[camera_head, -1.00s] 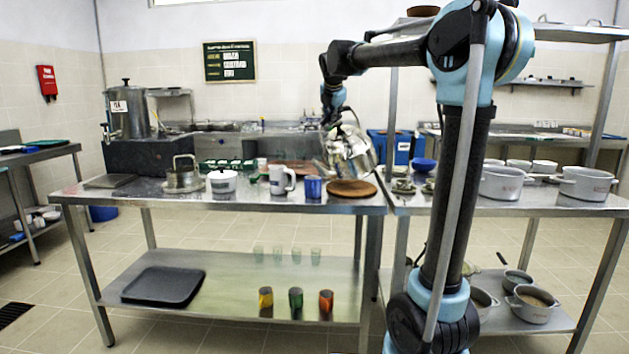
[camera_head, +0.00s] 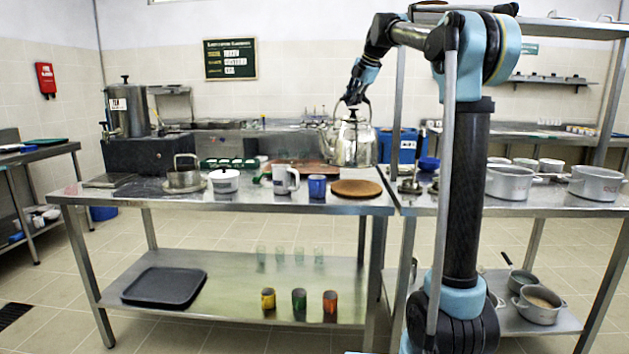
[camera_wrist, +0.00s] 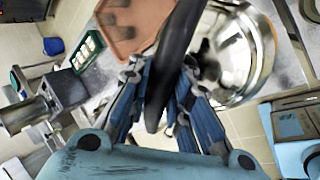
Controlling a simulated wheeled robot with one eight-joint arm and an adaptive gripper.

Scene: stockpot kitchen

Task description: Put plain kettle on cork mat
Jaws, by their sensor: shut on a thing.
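The plain kettle (camera_head: 354,145) is shiny steel and hangs upright from its handle, above the cork mat. My gripper (camera_head: 353,100) is shut on the kettle's handle. In the wrist view my gripper's blue fingers (camera_wrist: 168,95) close around the dark handle, and the kettle's round steel body (camera_wrist: 235,55) shows behind it. The cork mat (camera_head: 356,188) is a round brown disc lying bare on the steel table near its right end. A gap shows between the kettle's base and the mat in the head view.
A blue cup (camera_head: 317,187) and a white mug (camera_head: 284,179) stand just left of the mat. A white lidded pot (camera_head: 224,181) and a steel pan (camera_head: 184,178) stand farther left. A brown board (camera_head: 300,170) lies behind. Grey pots (camera_head: 510,182) stand on the right table.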

